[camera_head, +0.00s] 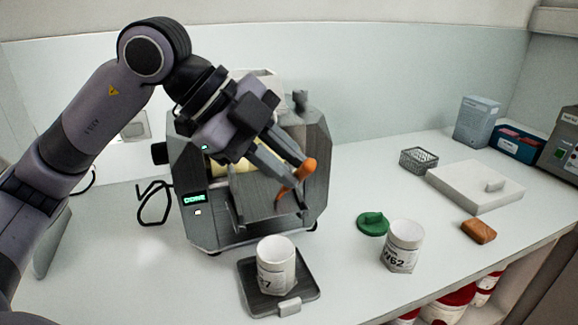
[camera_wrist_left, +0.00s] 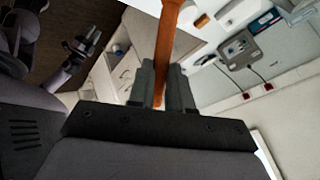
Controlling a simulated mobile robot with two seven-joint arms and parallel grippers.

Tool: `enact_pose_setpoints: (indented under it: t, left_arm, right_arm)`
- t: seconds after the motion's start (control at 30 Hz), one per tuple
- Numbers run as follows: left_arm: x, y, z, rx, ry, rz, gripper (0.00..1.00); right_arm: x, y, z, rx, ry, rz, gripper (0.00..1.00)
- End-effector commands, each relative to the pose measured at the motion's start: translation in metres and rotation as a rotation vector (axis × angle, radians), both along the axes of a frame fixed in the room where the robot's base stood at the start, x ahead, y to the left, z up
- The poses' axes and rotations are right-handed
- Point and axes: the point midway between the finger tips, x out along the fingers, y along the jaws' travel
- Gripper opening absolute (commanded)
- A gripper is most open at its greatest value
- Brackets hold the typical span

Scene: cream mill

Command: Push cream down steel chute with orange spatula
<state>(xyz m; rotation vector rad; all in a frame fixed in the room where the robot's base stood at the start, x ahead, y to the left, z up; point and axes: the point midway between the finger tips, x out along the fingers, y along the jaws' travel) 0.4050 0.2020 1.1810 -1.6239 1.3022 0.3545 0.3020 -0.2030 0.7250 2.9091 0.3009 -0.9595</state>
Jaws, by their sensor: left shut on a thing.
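My left gripper (camera_head: 284,173) is shut on the orange spatula (camera_head: 306,170) and holds it over the steel chute (camera_head: 262,203) at the front of the grey mill (camera_head: 201,214). The spatula slants down toward the chute; I cannot tell whether its lower end touches the steel. In the left wrist view, the spatula (camera_wrist_left: 169,34) runs between the two fingers (camera_wrist_left: 168,88). I cannot make out cream on the chute.
A second white labelled jar (camera_head: 401,247) stands to the right, beside a green lid (camera_head: 373,223). The counter between mill and basket is clear.

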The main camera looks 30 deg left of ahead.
Motion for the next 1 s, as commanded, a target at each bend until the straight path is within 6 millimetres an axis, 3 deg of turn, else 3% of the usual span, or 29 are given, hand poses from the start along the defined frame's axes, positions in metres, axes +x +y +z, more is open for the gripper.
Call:
enact_pose_setpoints:
  t: [0.53,1.0]
  left_arm:
    - [0.019,0.023,0.014,0.0,0.002,0.001,0.0]
    - [0.019,0.023,0.021,0.002,-0.001,-0.001,0.0]
  right_arm:
    - [0.0,0.0,0.017,0.0,0.0,0.0,0.43]
    - [0.0,0.0,0.023,0.0,0.001,0.0,0.43]
